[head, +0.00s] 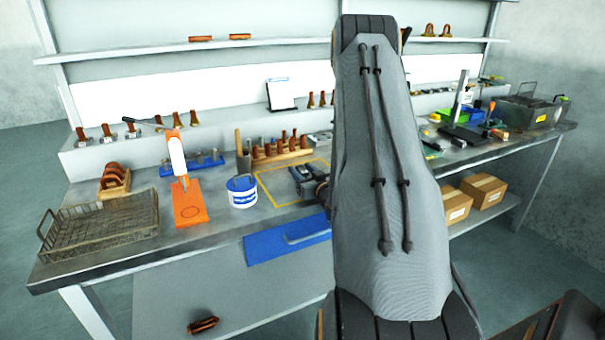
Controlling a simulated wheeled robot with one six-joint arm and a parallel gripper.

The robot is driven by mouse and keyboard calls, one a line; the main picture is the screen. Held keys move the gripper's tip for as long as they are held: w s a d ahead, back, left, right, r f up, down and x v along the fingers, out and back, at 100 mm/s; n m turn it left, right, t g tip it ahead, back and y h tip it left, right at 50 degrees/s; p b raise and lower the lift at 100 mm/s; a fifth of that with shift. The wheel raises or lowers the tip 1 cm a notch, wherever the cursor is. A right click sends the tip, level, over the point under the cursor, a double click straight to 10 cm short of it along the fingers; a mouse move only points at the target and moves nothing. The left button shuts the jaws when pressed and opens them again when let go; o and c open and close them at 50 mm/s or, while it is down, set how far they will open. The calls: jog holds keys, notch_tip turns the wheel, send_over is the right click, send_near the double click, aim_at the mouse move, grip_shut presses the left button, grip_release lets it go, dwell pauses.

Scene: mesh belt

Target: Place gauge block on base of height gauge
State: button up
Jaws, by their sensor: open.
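My gripper (302,178) shows in part at the left edge of my arm, low over the yellow-outlined area of the bench. Its dark jaws look open, and my arm hides the rest. A tall silver upright on a dark base (463,131) stands on the right part of the bench and looks like the height gauge (460,96). My gripper is well to the left of it. I cannot make out the gauge block; it may be hidden behind my arm or too small to tell.
A wire basket (100,232), an orange plate with a white-and-orange upright (190,207) and a blue-white tub (242,191) stand at left. A wooden rack (281,152) is behind the yellow outline.

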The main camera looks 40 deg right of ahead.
jog(key=shift+c, duration=0.5)
grip_shut()
jog(key=shift+r, duration=0.2)
